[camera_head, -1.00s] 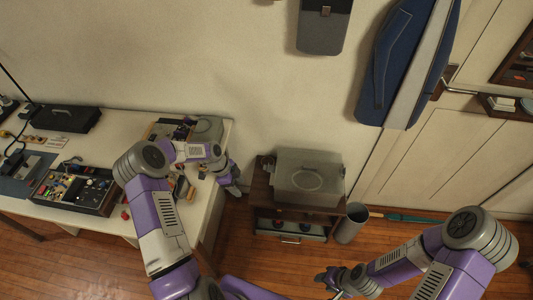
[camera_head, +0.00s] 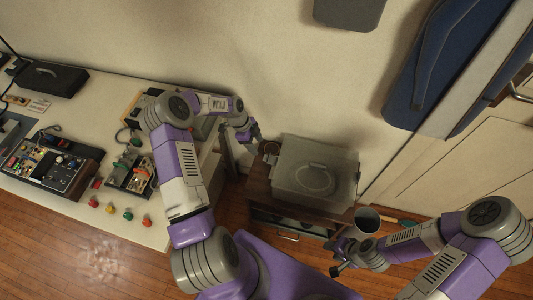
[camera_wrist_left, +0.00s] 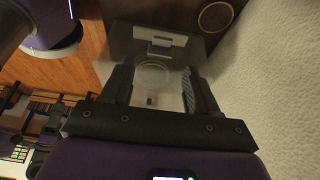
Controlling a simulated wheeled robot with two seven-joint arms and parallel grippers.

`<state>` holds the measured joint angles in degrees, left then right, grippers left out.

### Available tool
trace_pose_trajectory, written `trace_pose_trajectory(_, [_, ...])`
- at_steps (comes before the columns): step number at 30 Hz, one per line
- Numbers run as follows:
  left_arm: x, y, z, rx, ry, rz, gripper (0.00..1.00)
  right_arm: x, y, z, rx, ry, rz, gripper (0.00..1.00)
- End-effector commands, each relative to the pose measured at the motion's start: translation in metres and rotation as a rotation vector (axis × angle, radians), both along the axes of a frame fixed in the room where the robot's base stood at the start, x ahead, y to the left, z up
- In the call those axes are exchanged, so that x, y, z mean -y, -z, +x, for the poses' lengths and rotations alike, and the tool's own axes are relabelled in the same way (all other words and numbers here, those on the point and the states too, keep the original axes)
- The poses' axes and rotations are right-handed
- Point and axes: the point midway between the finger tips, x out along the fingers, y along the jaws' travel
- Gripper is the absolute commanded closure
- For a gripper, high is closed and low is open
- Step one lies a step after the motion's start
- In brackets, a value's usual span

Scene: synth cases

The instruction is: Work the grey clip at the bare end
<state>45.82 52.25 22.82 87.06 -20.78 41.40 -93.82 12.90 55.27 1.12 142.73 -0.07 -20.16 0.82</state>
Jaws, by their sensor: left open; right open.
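A translucent grey lidded box (camera_head: 340,180) stands on a small dark wooden cabinet; it also shows in the left wrist view (camera_wrist_left: 120,45). A pale grey clip (camera_wrist_left: 160,42) shows at the far end of the box in the left wrist view. I cannot make out whether it is fastened. My left gripper (camera_head: 256,138) is open and empty at the left of the box. In the left wrist view its fingers (camera_wrist_left: 160,92) frame the round mark on the lid, apart from the clip. My right gripper (camera_head: 338,258) is open and low, in front of the cabinet.
A white workbench (camera_head: 120,225) with electronics is at left. A blue ironing board (camera_head: 440,70) hangs on the wall.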

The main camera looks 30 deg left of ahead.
Motion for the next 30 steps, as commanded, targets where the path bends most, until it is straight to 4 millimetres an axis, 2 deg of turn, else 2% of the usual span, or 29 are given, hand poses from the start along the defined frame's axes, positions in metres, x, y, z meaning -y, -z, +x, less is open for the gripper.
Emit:
trace_pose_trajectory(1, [0.0, 0.007, 0.0, 0.0, 0.0, 0.0, 0.4, 0.0, 0.007, 0.0, 0.0, 0.0, 0.0, 0.57])
trace_pose_trajectory(7, [0.006, 0.022, 0.001, -0.002, 0.001, 0.0, 0.4, 0.0, 0.012, 0.0, 0.001, 0.0, 0.0, 0.57])
trace_pose_trajectory(18, [0.026, 0.071, 0.006, -0.001, 0.0, 0.0, 0.4, 0.0, 0.025, 0.0, 0.001, 0.0, 0.0, 0.57])
trace_pose_trajectory(30, [0.028, 0.077, 0.007, 0.001, 0.0, 0.0, 0.42, 0.0, 0.026, 0.0, 0.001, 0.0, 0.0, 0.57])
